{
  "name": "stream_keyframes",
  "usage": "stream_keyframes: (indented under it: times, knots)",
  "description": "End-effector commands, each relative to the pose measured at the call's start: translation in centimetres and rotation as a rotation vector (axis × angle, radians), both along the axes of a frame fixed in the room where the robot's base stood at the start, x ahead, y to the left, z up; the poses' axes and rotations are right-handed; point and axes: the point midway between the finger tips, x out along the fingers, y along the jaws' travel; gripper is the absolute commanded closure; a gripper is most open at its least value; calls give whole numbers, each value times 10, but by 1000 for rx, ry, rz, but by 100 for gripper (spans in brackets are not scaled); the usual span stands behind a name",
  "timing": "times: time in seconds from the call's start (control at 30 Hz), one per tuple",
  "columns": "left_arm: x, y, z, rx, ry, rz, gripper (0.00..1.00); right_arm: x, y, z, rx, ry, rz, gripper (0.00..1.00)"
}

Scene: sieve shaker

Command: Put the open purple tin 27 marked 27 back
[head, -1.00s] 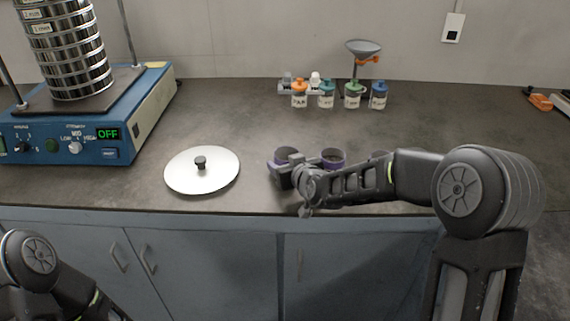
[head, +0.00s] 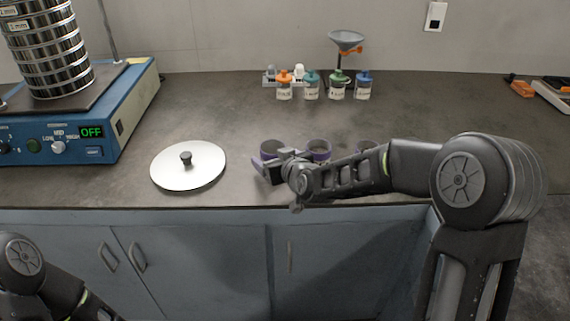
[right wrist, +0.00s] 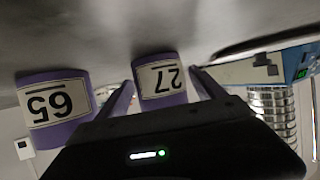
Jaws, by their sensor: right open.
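The open purple tin 27 (head: 275,146) stands on the counter, leftmost of the purple tins and partly hidden by my right gripper. In the right wrist view the picture is upside down, and the tin's label 27 (right wrist: 160,80) shows between my two fingers. My right gripper (head: 267,168) is open, low at the front of the counter, with a finger on either side of tin 27. I cannot tell whether the fingers touch it. My left gripper is out of view.
Another tin (head: 366,146) stands to the right, partly behind my right arm. A round metal lid (head: 205,165) lies left of the tins. The blue shaker (head: 115,125) with its sieve stack (head: 50,55) is at left, reading OFF. Several labelled bottles (head: 311,88) and a funnel (head: 346,40) stand behind.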

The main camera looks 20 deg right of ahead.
Motion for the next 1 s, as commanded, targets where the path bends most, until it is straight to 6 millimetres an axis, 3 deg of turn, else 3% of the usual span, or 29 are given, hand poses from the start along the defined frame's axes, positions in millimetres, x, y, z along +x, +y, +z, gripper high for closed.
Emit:
stream_keyframes:
  times: [0.3,0.5,1.0]
  knots:
    - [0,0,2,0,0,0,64,-60,-9,28,1,-3,-1,21]
    - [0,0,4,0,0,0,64,-85,-13,38,1,-2,-1,21]
    - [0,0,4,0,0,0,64,-90,-14,39,0,0,-1,21]
